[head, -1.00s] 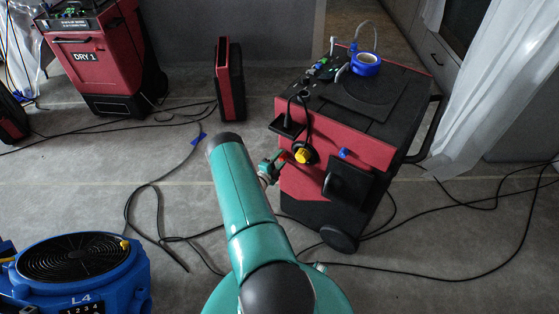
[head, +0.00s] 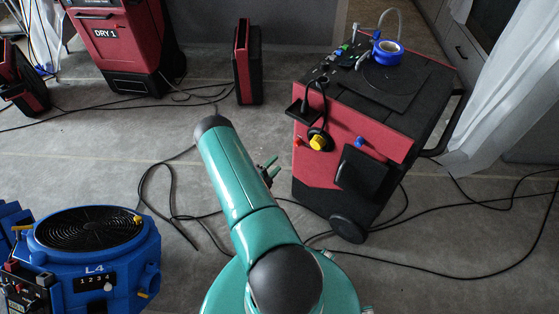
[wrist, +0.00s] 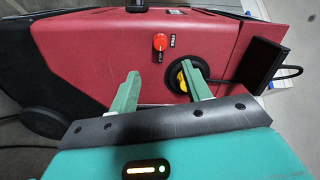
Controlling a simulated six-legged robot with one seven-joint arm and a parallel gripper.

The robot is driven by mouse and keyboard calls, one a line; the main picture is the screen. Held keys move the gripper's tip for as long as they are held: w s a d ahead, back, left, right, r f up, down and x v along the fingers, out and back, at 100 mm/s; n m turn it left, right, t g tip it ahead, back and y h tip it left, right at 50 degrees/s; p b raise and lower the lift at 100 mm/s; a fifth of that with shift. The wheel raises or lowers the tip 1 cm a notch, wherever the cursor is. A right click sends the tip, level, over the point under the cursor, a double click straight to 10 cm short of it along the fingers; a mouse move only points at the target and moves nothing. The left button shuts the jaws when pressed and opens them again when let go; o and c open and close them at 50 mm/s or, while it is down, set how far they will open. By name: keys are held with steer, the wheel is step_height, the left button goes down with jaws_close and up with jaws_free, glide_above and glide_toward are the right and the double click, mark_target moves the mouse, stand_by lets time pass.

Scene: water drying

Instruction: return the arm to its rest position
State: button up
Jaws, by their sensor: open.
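My gripper (wrist: 160,92) is open and empty in the wrist view, its two green fingers spread in front of the red side of a machine. In the head view my gripper (head: 270,168) shows as small green fingers, partly hidden behind my teal arm and just left of the machine. The red and black machine (head: 378,138) stands upright on the floor at the right. Its yellow knob (head: 318,142) is on the front, and the knob (wrist: 183,77) also shows partly behind the right finger in the wrist view. A red button (wrist: 160,42) is above and between the fingers.
A red and black machine marked DRY 1 (head: 120,45) and a slim red unit (head: 247,62) stand at the back. Black cables (head: 480,275) cross the floor. A white curtain (head: 495,100) hangs at the right.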

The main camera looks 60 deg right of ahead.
steer(key=shift+a, duration=0.1)
stand_by(0.5)
steer(key=w+a+r+n+t+y, duration=0.2)
steer(key=w+r+n+t+y, duration=0.15)
steer(key=w+r, duration=0.6)
steer(key=w+a+r+n+t+y, duration=0.2)
steer(key=w+r+n+t, duration=0.15)
steer(key=w+r, duration=0.6)
steer(key=w+a+r+n+t+y, duration=0.3)
steer(key=w+a+r+n, duration=0.15)
steer(key=a+r, duration=0.35)
steer(key=w+a+r+n+t+y, duration=0.2)
steer(key=w+a+r+n+y, duration=0.15)
steer(key=w+a+r, duration=0.35)
steer(key=s+a+r+n+y, duration=0.3)
steer(key=s+a+r+n, duration=0.2)
steer(key=a+r, duration=0.3)
steer(key=s+a+r+n+y, duration=0.2)
steer(key=s+a+r+n, duration=0.4)
steer(key=a, duration=0.4)
steer(key=s+a+r+n+g, duration=0.2)
steer(key=s+a+n, duration=0.1)
steer(key=s, duration=0.8)
steer(key=s+a+r+n+g, duration=0.1)
steer(key=s+a+n, duration=0.3)
steer(key=s, duration=0.7)
steer(key=shift+s+r+n+g+y, duration=0.2)
steer(key=shift+r+n+g+y, duration=0.2)
steer(key=shift+r+n, duration=0.45)
